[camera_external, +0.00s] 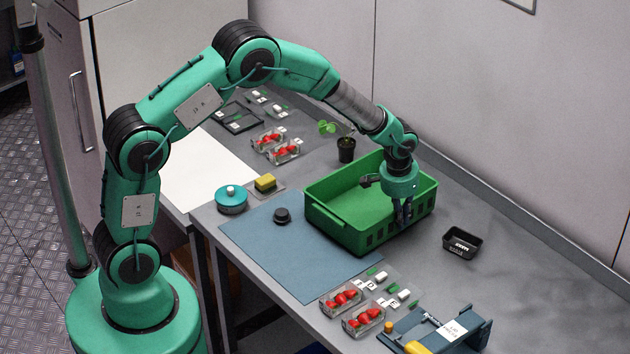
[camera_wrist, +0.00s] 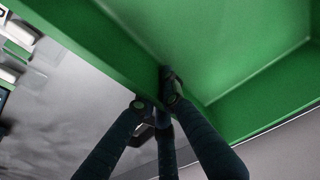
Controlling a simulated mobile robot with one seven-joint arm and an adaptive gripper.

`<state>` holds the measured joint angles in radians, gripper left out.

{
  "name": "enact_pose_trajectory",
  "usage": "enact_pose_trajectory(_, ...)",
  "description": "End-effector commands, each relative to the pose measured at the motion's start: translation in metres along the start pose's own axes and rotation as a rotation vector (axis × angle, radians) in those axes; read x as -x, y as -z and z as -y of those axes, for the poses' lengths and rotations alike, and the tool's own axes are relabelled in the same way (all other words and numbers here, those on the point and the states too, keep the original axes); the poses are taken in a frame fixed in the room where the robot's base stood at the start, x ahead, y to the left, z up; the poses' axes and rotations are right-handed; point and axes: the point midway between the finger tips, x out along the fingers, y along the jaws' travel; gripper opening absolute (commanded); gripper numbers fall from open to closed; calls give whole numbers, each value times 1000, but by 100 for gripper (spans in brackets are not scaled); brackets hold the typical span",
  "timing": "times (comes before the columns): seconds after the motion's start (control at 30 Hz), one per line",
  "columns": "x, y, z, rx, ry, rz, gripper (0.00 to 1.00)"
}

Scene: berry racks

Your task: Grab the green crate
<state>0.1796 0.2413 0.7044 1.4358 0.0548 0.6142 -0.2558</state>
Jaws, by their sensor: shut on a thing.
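The green crate (camera_external: 342,236) stands on the grey table, partly over the blue mat, and looks empty. My gripper (camera_external: 403,220) is at the crate's near right wall, pointing down. In the wrist view the green crate's wall (camera_wrist: 110,50) runs diagonally, and my gripper's fingers (camera_wrist: 157,100) straddle its rim, with one fingertip inside and the other outside. My gripper is shut on the crate's wall. The exact contact on the outer side is partly hidden.
A small black tray (camera_external: 462,242) is right of the crate. A potted plant (camera_external: 346,149) stands behind it. Strawberry boxes (camera_external: 341,299) and a blue fixture (camera_external: 440,330) are in front. A black knob (camera_external: 282,216) sits on the blue mat (camera_external: 300,255). The far right table is clear.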

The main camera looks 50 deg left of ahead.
Motion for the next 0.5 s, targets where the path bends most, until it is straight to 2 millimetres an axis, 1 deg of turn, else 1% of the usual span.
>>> enact_pose_trajectory(0.27,31,6,0,0,0,-3,0)
enact_pose_trajectory(0.3,34,4,0,-1,0,-2,0)
enact_pose_trajectory(0.5,41,-26,6,0,0,-2,0)
